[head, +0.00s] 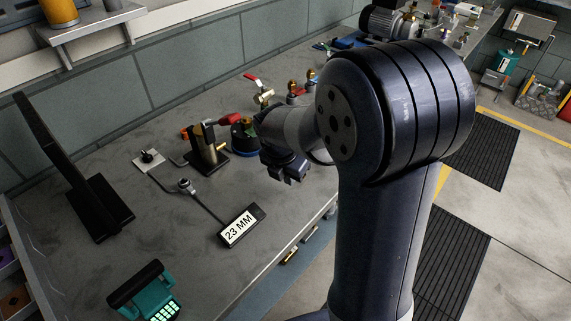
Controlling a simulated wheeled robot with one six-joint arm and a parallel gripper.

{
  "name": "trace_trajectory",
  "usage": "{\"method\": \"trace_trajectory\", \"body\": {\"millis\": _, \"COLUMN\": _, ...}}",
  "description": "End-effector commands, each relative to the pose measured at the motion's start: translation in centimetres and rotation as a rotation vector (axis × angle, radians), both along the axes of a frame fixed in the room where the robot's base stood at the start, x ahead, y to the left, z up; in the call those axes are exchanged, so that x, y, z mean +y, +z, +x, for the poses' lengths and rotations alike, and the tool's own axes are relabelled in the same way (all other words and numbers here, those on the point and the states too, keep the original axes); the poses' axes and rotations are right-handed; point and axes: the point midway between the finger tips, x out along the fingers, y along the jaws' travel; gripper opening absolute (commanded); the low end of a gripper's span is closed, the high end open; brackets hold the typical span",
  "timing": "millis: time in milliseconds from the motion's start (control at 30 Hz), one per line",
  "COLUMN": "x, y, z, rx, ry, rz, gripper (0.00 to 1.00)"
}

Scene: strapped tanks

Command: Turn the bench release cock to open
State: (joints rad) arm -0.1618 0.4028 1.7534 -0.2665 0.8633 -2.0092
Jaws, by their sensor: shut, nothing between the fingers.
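A brass valve with a red lever (262,92) stands on the bench near the wall. Another red handle (229,118) shows nearer, just left of my wrist, above a dark round fixture with a blue base (243,143). I cannot tell which of the two is the bench release cock, nor whether either stands open. My gripper (290,177) is shut and empty, over the bench near its front edge. It is to the right of the nearer red handle, with no visible contact. My arm hides part of the bench behind it.
The bench (185,235) holds a black stand with a brass fitting (207,150), a cabled "23 MM" display (241,226), a black panel (75,165) and a teal device (150,293). More fittings (295,90) and a motor (388,20) stand farther back. The middle front is fairly clear.

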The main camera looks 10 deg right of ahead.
Motion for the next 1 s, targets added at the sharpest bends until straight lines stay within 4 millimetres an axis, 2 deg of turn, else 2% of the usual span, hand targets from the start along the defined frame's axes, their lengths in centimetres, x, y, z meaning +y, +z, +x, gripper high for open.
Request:
{"method": "trace_trajectory", "body": {"millis": 33, "x": -0.4, "y": -0.8, "z": 0.2, "rx": 0.003, "ry": -0.003, "rz": 0.000, "gripper": 0.00}}
{"method": "trace_trajectory", "body": {"millis": 100, "x": -1.3, "y": -0.3, "z": 1.2, "rx": 0.000, "ry": -0.005, "rz": 0.000, "gripper": 0.00}}
{"method": "trace_trajectory", "body": {"millis": 300, "x": -2.8, "y": -0.4, "z": 2.6, "rx": 0.000, "ry": -0.002, "rz": 0.000, "gripper": 0.00}}
{"method": "trace_trajectory", "body": {"millis": 1000, "x": -3.2, "y": -0.3, "z": 2.8, "rx": -0.001, "ry": 0.025, "rz": 0.001, "gripper": 0.00}}
